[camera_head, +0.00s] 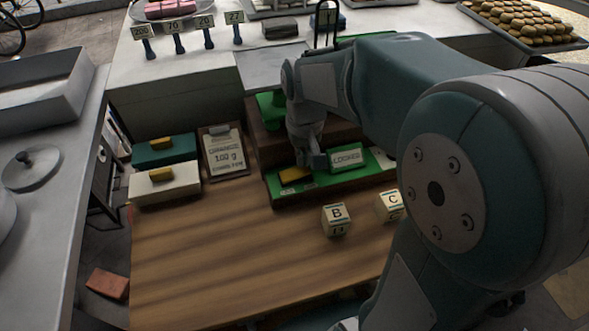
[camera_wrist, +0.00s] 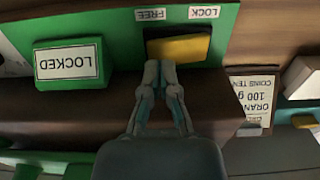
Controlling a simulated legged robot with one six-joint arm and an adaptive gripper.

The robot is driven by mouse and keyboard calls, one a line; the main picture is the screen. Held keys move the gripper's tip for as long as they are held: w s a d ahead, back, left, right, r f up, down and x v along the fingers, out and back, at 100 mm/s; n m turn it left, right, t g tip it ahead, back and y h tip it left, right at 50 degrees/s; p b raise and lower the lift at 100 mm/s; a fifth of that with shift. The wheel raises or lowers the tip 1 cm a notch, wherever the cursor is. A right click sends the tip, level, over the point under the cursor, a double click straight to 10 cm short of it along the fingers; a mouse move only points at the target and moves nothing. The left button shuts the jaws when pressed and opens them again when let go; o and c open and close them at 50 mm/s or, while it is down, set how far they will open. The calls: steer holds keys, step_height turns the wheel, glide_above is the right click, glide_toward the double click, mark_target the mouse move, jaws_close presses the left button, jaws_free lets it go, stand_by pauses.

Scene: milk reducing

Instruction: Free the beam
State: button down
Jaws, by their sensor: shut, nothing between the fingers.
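A green panel (camera_head: 375,161) on a brown base carries a yellow block (camera_head: 293,174) and a green box with a LOCKED label (camera_head: 347,158). In the wrist view, which is upside down, the yellow block (camera_wrist: 180,49) lies beside the words FREE and LOCK, spanning below both. The LOCKED box (camera_wrist: 70,65) is to its left. My gripper (camera_head: 314,163) is shut and empty. In the wrist view its fingertips (camera_wrist: 161,70) are at the block's near edge; I cannot tell whether they touch it. I cannot clearly make out the beam; my arm hides part of that area.
Lettered cubes B (camera_head: 336,219) and C (camera_head: 389,206) stand on the wooden table (camera_head: 230,260). A clipboard reading 100 g (camera_head: 224,152), a white box (camera_head: 165,185) and a teal box (camera_head: 163,153) are at the left. The table's front left is clear.

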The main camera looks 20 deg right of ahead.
mark_target(303, 169)
steer(key=shift+f, duration=0.95)
stand_by(0.6)
steer(key=shift+r, duration=3.5)
steer(key=shift+s, duration=0.1)
steer(key=s+r+t, duration=0.3)
steer(key=s+t, duration=0.2)
steer(key=s, duration=0.9)
steer(key=shift+t, duration=0.3)
